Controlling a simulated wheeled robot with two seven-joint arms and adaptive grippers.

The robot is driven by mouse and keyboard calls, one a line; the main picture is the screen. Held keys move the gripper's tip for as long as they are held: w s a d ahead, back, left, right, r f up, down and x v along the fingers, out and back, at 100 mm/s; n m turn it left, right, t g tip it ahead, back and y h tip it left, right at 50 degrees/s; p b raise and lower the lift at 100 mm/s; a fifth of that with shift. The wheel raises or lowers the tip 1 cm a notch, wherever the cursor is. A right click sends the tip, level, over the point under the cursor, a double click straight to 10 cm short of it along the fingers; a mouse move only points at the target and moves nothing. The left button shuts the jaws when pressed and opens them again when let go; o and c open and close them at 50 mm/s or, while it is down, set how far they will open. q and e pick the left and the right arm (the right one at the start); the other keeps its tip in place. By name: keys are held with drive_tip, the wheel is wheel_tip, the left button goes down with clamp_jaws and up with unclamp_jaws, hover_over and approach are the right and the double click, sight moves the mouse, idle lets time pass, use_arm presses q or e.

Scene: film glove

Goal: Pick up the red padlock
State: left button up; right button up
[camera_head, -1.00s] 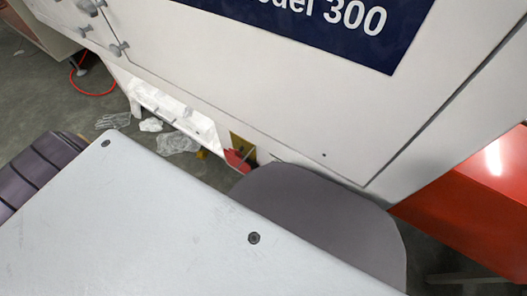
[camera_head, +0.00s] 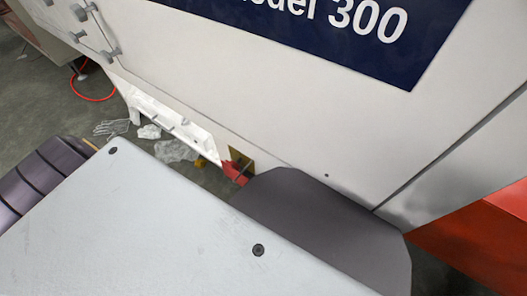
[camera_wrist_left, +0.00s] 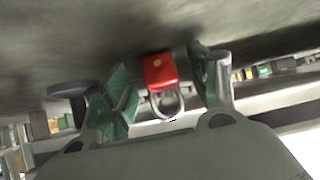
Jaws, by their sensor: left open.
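The red padlock (camera_wrist_left: 160,72) shows in the left wrist view, with its metal shackle toward the bottom of the picture. My left gripper (camera_wrist_left: 163,64) is open, with one green-padded finger on each side of the padlock. Gaps show between the padlock and both fingers. In the head view a small red thing (camera_head: 236,172) sits against a brass plate low on the machine; I cannot tell for sure that it is the padlock. My left gripper does not show in the head view, and my right gripper is in neither view.
A large white machine (camera_head: 290,95) with a dark blue label fills the upper head view. Clear film gloves (camera_head: 111,127) and crumpled film (camera_head: 176,151) lie near its base. A red hose (camera_head: 93,98) is on the floor at left. A red-orange body (camera_head: 475,240) stands at right.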

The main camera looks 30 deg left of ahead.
use_arm(q)
drive_tip(key=shift+w, duration=0.1)
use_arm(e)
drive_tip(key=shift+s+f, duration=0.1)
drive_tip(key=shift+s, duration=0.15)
use_arm(q)
drive_tip(key=c, duration=1.1)
drive_tip(key=shift+c, duration=1)
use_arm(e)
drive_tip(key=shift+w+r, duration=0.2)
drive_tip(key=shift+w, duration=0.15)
use_arm(q)
drive_tip(key=shift+r, duration=0.15)
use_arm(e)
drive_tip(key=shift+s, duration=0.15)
